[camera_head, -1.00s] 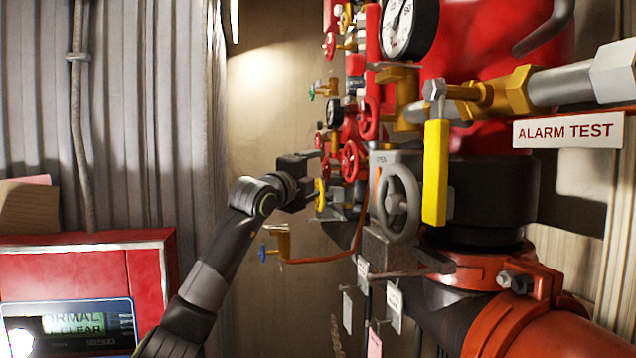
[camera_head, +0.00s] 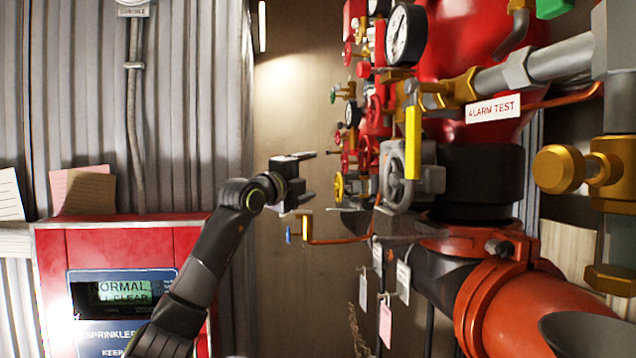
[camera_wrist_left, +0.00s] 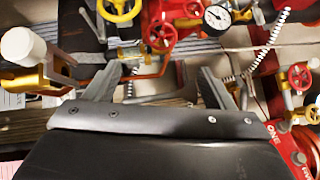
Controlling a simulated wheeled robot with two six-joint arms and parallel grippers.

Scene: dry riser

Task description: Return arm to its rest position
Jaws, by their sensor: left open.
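My left arm (camera_head: 212,250) reaches up from the bottom left in the head view. Its gripper (camera_head: 313,175) is open, with its two fingers pointing right toward the riser's valves. Nothing shows between the fingers. A yellow handwheel (camera_head: 339,186) sits just right of the fingertips, and a gap appears between them. In the left wrist view the gripper (camera_wrist_left: 155,82) is also open and empty, with red handwheels (camera_wrist_left: 160,33) beyond it. My right gripper is not in view.
A small blue-handled brass valve (camera_head: 306,228) hangs below the gripper. A red control panel (camera_head: 120,240) stands at left. Bare wall lies behind the gripper.

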